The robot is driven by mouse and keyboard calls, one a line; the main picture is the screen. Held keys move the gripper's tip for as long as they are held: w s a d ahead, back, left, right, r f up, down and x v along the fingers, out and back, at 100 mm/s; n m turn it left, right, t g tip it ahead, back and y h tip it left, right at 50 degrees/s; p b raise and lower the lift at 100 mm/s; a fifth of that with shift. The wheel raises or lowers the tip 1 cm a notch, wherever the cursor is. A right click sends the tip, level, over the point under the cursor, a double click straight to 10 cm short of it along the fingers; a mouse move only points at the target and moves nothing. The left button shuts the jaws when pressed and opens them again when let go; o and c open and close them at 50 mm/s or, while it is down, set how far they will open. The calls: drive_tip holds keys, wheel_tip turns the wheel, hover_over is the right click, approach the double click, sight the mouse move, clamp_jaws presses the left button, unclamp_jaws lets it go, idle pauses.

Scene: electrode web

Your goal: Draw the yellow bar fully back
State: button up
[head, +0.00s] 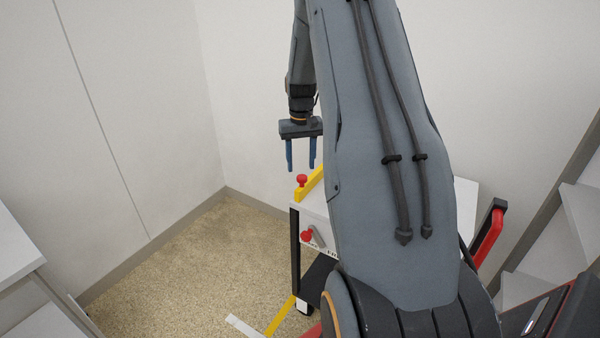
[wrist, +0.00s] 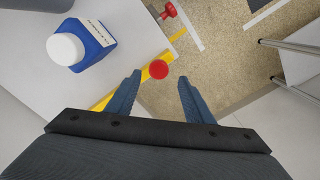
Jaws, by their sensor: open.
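The yellow bar (head: 313,184) lies along the edge of a white-topped cart, with a red knob (head: 302,180) at its end. It also shows in the wrist view (wrist: 107,102), partly hidden behind my left finger, with the red knob (wrist: 158,69) beyond the fingertips. My gripper (head: 301,168) is open and empty, with blue fingers pointing down above the bar and knob. In the wrist view my gripper (wrist: 159,76) has the knob between the lines of its fingers, nearer the left one. Most of the cart is hidden behind my arm in the head view.
A blue bottle with a white cap (wrist: 83,43) stands on the cart's white top (wrist: 25,75). A second red knob (head: 307,236) sits on a lever on the cart's side. White shelving stands at the left (head: 15,245) and right (head: 585,215).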

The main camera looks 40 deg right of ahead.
drive_tip(key=shift+r+b, duration=0.4)
drive_tip(key=shift+r, duration=1.55)
drive_tip(key=shift+a, duration=0.15)
drive_tip(key=s+a+n, duration=0.2)
drive_tip(key=s+a, duration=0.9)
drive_tip(key=a, duration=0.4)
drive_tip(key=s+a+r+n+t, duration=0.1)
drive_tip(key=s+a+n, duration=0.1)
drive_tip(key=s+a, duration=0.9)
drive_tip(key=a, duration=0.3)
drive_tip(key=shift+s+a+r+n, duration=0.15)
drive_tip(key=shift+s+a+n, duration=0.15)
drive_tip(key=shift+a, duration=0.05)
